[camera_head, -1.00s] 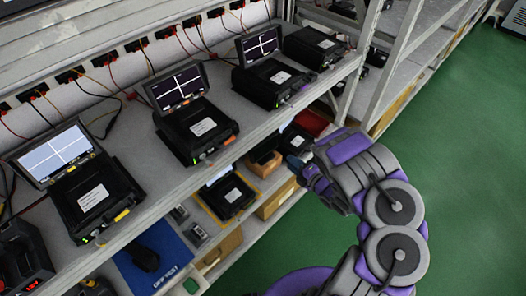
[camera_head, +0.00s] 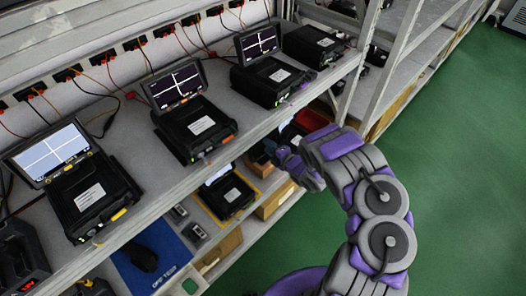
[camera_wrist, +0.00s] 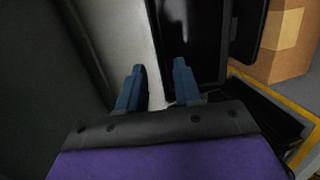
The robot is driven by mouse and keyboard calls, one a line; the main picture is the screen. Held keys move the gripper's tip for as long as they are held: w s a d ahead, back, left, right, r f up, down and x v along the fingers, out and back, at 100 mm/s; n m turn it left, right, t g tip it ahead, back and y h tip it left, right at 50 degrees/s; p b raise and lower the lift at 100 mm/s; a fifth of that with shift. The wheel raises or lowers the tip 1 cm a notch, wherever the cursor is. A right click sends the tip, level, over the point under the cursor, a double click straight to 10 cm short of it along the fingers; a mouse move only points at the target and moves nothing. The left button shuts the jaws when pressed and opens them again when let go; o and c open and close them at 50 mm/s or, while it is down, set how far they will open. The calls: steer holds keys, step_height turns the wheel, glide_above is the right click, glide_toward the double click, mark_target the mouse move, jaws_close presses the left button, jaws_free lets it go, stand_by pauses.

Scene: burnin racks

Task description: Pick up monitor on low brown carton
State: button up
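In the head view, my gripper (camera_head: 282,157) reaches into the lower shelf level, its tips close to dark items there. In the wrist view, its two blue fingers (camera_wrist: 161,84) stand apart, with nothing held between them. A dark, glossy panel (camera_wrist: 188,40), which looks like a monitor screen, lies just beyond the fingertips, mostly past the right finger. A brown carton (camera_wrist: 283,45) stands to its right. In the head view, a small brown carton (camera_head: 262,158) shows left of my gripper. I cannot tell what supports the dark panel.
Several black units with screens (camera_head: 178,84) line the upper shelf, whose front edge (camera_head: 225,157) is close to my arm. Below are a black unit on a yellow-edged mat (camera_head: 228,193), another brown carton (camera_head: 277,198) and a red bin (camera_head: 311,121). The green floor (camera_head: 455,160) is open at right.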

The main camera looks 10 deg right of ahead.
steer(key=shift+x, duration=1.15)
steer(key=shift+s, duration=0.1)
steer(key=c, duration=0.6)
jaws_close()
steer(key=shift+s+f, duration=0.1)
steer(key=shift+f, duration=0.05)
